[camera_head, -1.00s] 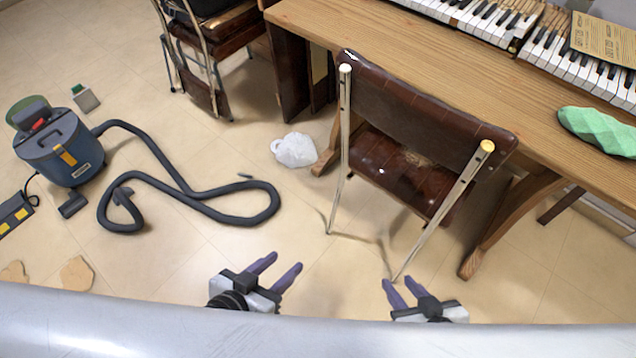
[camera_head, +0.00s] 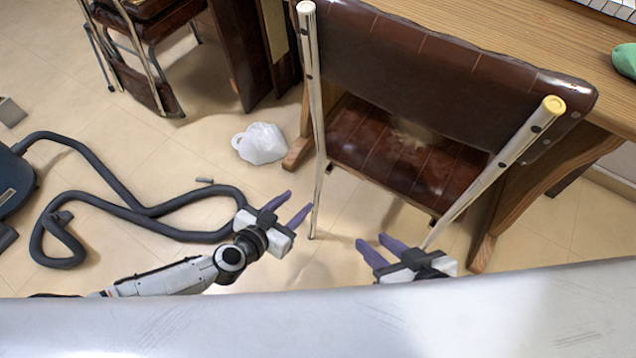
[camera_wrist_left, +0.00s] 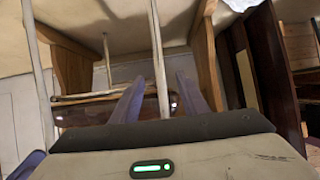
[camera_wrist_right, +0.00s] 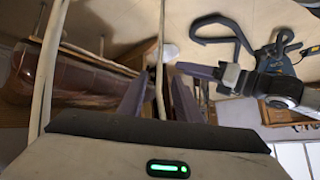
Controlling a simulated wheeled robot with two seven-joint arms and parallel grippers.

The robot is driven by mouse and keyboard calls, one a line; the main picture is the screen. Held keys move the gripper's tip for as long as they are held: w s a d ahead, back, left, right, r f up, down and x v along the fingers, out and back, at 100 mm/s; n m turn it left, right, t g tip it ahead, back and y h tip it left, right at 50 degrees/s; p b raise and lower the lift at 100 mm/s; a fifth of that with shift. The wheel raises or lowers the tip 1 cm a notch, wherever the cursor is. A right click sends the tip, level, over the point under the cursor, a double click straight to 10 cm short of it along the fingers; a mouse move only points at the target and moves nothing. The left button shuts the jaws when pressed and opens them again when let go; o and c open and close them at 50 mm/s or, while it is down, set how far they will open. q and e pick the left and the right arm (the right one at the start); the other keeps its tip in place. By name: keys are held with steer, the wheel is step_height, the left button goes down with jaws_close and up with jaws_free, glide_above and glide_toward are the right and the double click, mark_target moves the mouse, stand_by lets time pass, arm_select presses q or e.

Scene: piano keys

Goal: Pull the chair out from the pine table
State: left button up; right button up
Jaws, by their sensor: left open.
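The brown padded chair (camera_head: 430,75) with metal posts stands at the pine table (camera_head: 480,22), its back towards me. My left gripper (camera_head: 298,202) is open, low beside the chair's left post (camera_head: 314,110). In the left wrist view a post (camera_wrist_left: 157,50) appears between its fingers; I cannot tell whether they touch it. My right gripper (camera_head: 373,240) is open, low and left of the right post (camera_head: 500,160). In the right wrist view a post (camera_wrist_right: 160,55) lines up between its fingers, with the left gripper (camera_wrist_right: 188,70) beyond. The chair's front legs are mostly hidden.
A white plastic bag (camera_head: 262,144) lies on the floor left of the chair. A dark vacuum hose (camera_head: 110,203) winds near my left arm. Another dark chair (camera_head: 150,25) stands at the back left. Piano keys (camera_head: 612,8) and a green cloth-like item (camera_head: 625,60) lie on the table.

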mark_target(316, 186)
arm_select(q)
steer(key=b+x, duration=0.2)
steer(key=x, duration=0.1)
steer(key=b+x, duration=0.2)
steer(key=x, duration=0.1)
steer(key=shift+d+f+b, duration=0.1)
steer(key=shift+f+b, duration=0.3)
steer(key=x, duration=0.1)
steer(key=b+x, duration=0.1)
steer(key=x, duration=0.2)
steer(key=shift+w+d+r, duration=0.1)
steer(key=shift+w+r, duration=0.1)
steer(key=shift+w, duration=0.05)
steer(key=shift+w+d+f+b, duration=0.2)
steer(key=shift+w+d+b, duration=0.2)
steer(key=shift+w+b, duration=0.1)
arm_select(e)
steer(key=shift+n+g+y, duration=0.5)
steer(key=shift+n+y, duration=0.1)
steer(key=shift+y, duration=0.3)
steer(key=shift+w+a+f, duration=0.2)
steer(key=shift+w+a, duration=0.05)
steer(key=shift+a, duration=0.45)
steer(key=shift+w+a+f, duration=0.2)
steer(key=shift+w+a, duration=0.05)
steer(key=shift+a, duration=0.45)
steer(key=shift+w+a+f, duration=0.2)
steer(key=shift+w+a, duration=0.05)
steer(key=shift+a, duration=0.45)
